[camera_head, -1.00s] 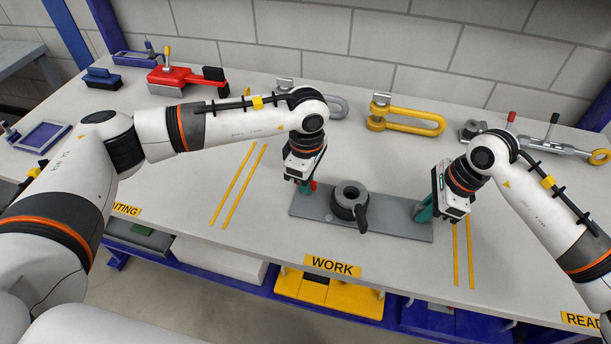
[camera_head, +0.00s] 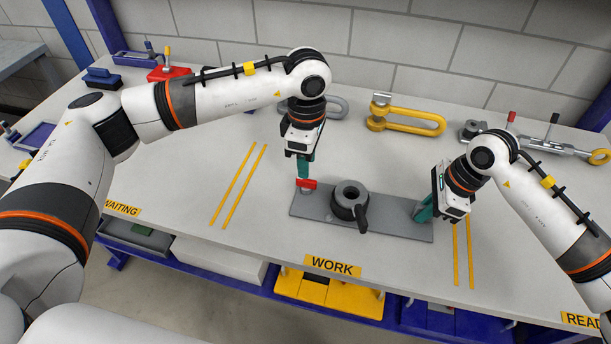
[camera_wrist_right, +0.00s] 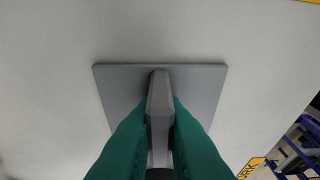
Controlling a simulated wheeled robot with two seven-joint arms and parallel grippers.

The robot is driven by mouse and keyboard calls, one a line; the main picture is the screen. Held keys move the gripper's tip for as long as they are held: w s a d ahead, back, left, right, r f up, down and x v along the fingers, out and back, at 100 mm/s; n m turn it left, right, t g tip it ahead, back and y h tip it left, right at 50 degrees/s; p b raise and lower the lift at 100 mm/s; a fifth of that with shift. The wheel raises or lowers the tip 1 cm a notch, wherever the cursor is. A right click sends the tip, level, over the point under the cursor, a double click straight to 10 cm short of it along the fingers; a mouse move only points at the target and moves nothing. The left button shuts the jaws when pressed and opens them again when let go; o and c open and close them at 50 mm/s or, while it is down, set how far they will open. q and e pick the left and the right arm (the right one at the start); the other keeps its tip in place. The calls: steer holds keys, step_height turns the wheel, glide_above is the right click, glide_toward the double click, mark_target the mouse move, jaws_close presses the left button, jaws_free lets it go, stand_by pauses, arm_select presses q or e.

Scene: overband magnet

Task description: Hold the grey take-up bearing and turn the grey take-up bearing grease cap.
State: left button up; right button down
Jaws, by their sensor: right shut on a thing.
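The grey take-up bearing (camera_head: 385,221) lies on the bench as a flat plate with a dark round housing (camera_head: 349,199) in its middle. The grease cap (camera_head: 306,185), which looks red, stands at the plate's left end. My left gripper (camera_head: 305,178) points down just above the cap, with teal fingers. Whether they touch it or how wide they are is unclear. My right gripper (camera_head: 422,212) is shut on a grey upright grip at the plate's right end. In the right wrist view, its fingers (camera_wrist_right: 160,130) clasp this grip (camera_wrist_right: 160,95) from both sides.
A yellow shackle (camera_head: 405,119), a grey shackle (camera_head: 335,106) and a red clamp-like tool (camera_head: 168,74) lie at the back. A turnbuckle-like rod (camera_head: 560,148) lies at the back right. Yellow lines flank the WORK label (camera_head: 333,266). The bench left of the plate is clear.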

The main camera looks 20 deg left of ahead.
arm_select(q)
step_height(320, 180, up, 13)
stand_by(1.1)
steer(key=shift+r, duration=0.1)
arm_select(e)
steer(key=c, duration=1.4)
jaws_free()
